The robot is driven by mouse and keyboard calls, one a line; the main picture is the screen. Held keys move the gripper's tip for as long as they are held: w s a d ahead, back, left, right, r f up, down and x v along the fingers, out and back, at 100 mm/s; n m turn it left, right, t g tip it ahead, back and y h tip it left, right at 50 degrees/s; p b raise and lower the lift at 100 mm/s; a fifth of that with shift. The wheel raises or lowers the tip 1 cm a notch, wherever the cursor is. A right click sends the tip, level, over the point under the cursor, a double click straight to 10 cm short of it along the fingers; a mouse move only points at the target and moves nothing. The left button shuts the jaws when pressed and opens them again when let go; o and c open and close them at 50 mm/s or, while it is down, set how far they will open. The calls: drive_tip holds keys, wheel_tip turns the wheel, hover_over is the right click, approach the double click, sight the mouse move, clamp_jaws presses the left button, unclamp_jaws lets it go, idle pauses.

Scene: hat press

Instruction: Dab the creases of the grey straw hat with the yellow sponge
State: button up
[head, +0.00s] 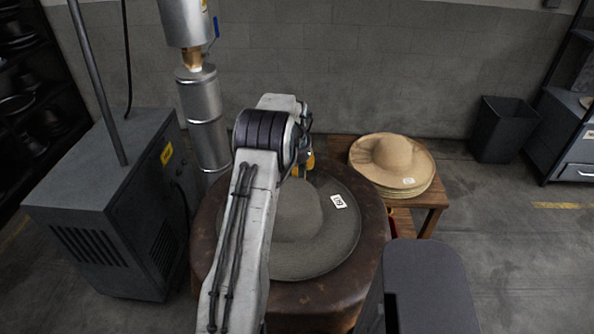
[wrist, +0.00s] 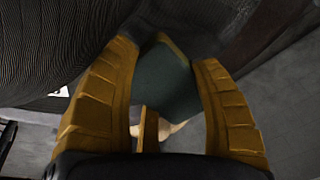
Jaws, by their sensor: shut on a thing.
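The grey straw hat (head: 318,232) lies brim down on a round, dark leather-topped table, its left part hidden behind my arm. A white tag (head: 338,201) sits on its brim. In the wrist view the ribbed straw of the hat (wrist: 50,40) fills the upper left. My gripper (wrist: 162,68) has yellow ribbed fingers, shut on a block with a dark green face and thin yellowish edge, which looks like the sponge (wrist: 172,85). In the head view my gripper (head: 306,160) is mostly hidden behind my arm, at the hat's far side. I cannot tell whether the sponge touches the hat.
The table's bare leather rim (head: 208,235) shows around the hat. A stack of tan hats (head: 391,158) stands on a wooden stool (head: 428,198) just right. A grey machine (head: 105,205) and metal cylinder (head: 205,125) stand left. A black bin (head: 502,128) is far right.

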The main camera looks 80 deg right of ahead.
drive_tip(key=shift+b+x, duration=0.65)
drive_tip(key=shift+x, duration=0.15)
idle(1.9)
drive_tip(key=shift+a+r, duration=0.1)
drive_tip(key=shift+a, duration=0.15)
drive_tip(key=shift+d+r+p+v, duration=0.1)
drive_tip(key=shift+d+p+v, duration=0.35)
drive_tip(key=shift+p+v, duration=1.1)
drive_tip(key=shift+d+r+p+v, duration=0.1)
drive_tip(key=shift+d+p+v, duration=0.3)
drive_tip(key=shift+p+v, duration=1.2)
drive_tip(key=shift+d+r+p+v, duration=0.15)
drive_tip(key=shift+d+p+v, duration=0.5)
drive_tip(key=shift+v, duration=1.6)
drive_tip(key=shift+p+v, duration=0.35)
drive_tip(key=shift+v, duration=1.05)
drive_tip(key=shift+d, duration=0.2)
